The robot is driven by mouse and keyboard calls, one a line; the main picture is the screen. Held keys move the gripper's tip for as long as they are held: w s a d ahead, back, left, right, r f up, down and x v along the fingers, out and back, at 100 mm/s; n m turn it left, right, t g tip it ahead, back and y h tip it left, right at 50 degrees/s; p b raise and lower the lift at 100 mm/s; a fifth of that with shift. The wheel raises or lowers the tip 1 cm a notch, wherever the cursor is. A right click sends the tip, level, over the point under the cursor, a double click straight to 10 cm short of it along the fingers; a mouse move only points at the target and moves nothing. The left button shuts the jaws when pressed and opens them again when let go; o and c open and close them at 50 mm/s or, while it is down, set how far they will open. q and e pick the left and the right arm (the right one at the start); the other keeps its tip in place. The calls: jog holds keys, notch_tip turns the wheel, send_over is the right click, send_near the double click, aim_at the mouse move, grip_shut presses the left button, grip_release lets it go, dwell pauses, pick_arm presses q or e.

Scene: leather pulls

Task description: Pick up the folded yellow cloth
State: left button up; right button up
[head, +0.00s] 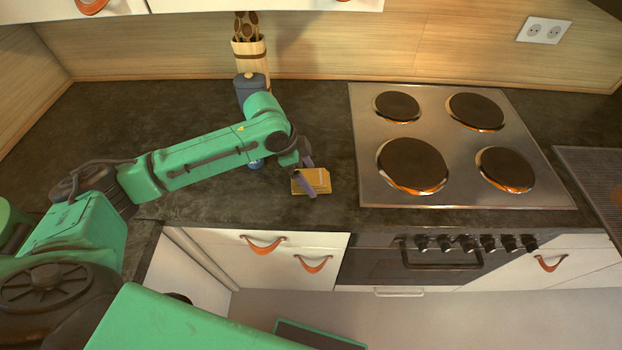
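The folded yellow cloth (318,180) lies on the dark countertop, left of the stove and close to the counter's front edge. My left gripper (311,178) is at the cloth, pointing down, with its two purple-grey fingers apart. One finger crosses in front of the cloth's left part and the other shows at its back edge. I cannot tell whether the fingers touch the cloth. My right gripper is not in view.
The stove (364,150) with several hotplates is right of the cloth. A small blue thing (256,163) is partly hidden under the arm. The left counter is clear.

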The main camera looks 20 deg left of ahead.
aim_at(308, 177)
pick_arm(q)
jog(key=c, duration=0.9)
jog(key=shift+c, duration=0.2)
jog(key=shift+b, duration=0.4)
notch_tip(308, 177, up, 20)
jog(key=b, duration=0.1)
jog(key=shift+r+b, duration=0.25)
jog(key=shift+b, duration=0.05)
